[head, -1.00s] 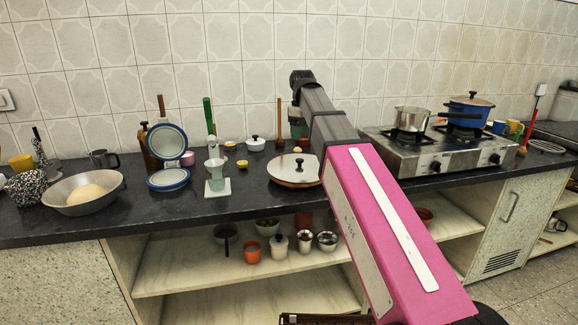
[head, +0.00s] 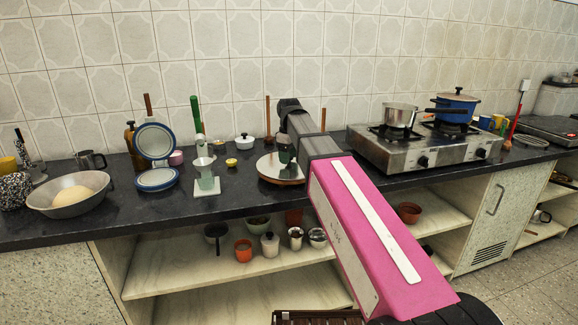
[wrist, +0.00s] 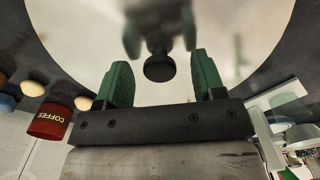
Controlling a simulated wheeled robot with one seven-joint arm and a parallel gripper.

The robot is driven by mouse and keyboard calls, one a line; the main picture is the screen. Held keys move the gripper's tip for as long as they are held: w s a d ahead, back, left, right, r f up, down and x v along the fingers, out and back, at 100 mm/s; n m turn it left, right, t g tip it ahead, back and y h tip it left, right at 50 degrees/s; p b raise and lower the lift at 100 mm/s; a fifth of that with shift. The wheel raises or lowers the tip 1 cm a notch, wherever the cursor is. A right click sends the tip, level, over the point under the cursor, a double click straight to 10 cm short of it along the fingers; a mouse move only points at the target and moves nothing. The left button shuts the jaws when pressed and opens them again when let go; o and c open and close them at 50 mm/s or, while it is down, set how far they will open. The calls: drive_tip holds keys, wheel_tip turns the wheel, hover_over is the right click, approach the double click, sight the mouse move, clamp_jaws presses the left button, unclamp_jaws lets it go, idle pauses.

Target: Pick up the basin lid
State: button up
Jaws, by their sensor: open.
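The basin lid (head: 270,169) is a round, shiny steel disc lying level on a low basin with a brownish rim, on the dark counter. In the wrist view the lid (wrist: 75,40) fills the upper part, with its round black knob (wrist: 160,66) at the middle. My gripper (head: 286,157) is down over the lid in the head view and hides the knob there. In the wrist view the green fingers of my gripper (wrist: 161,62) are open, one on each side of the knob with gaps between. The lid mirrors the fingers.
A gas stove (head: 425,145) with a steel pot and a blue pot stands right of the lid. A white lidded bowl (head: 244,141), a green-handled press (head: 203,170) and a round blue-rimmed press (head: 157,165) stand to the left. A red coffee container (wrist: 50,121) shows in the wrist view.

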drive_tip(key=c, duration=1.1)
